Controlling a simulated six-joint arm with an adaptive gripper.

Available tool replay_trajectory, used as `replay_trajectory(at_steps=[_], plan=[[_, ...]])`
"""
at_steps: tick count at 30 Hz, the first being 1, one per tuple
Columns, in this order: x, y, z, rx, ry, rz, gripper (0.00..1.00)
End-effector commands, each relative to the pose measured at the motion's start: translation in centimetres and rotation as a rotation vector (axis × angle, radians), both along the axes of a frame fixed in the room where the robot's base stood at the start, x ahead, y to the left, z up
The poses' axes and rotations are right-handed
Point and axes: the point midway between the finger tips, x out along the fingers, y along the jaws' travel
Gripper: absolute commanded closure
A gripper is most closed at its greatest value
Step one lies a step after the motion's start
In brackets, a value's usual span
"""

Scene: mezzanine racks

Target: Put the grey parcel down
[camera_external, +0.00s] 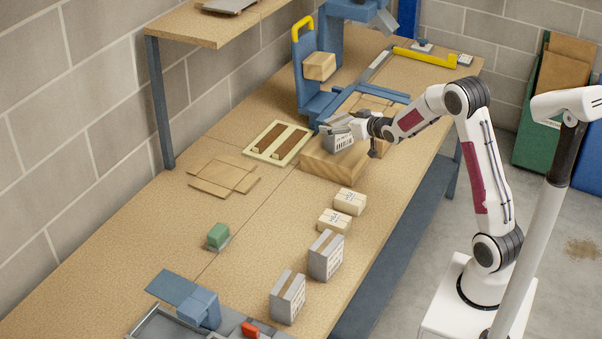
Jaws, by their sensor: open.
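A grey parcel (338,141) with a barcode label is at the wooden block (318,162) in the middle of the bench. It looks slightly tilted, and I cannot tell whether it rests fully on the block. My gripper (345,126) is open, right at the top of this parcel, with its fingers close around or beside it; contact is too small to see. Two more grey parcels with brown tape stand upright nearer the front, one (326,256) behind the other (288,298).
Two small cream boxes (350,201) (334,221) stand near the bench's right edge. A tray with brown strips (278,143), flat cardboard (223,175) and a green block (218,235) lie to the left. A blue stand (303,75) rises behind. The bench's left middle is mostly clear.

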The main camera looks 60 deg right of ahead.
Motion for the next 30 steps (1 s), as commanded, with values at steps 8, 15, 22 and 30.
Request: replay_trajectory(at_steps=[8, 15, 22, 30], plan=[[0.0, 0.0, 0.0, 0.000, 0.000, 0.000, 0.64], [0.0, 0.0, 0.2, -0.001, -0.002, 0.000, 0.68], [0.1, 0.0, 1.2, -0.002, -0.004, 0.001, 0.68], [0.1, 0.0, 4.5, -0.003, -0.006, 0.001, 0.68]])
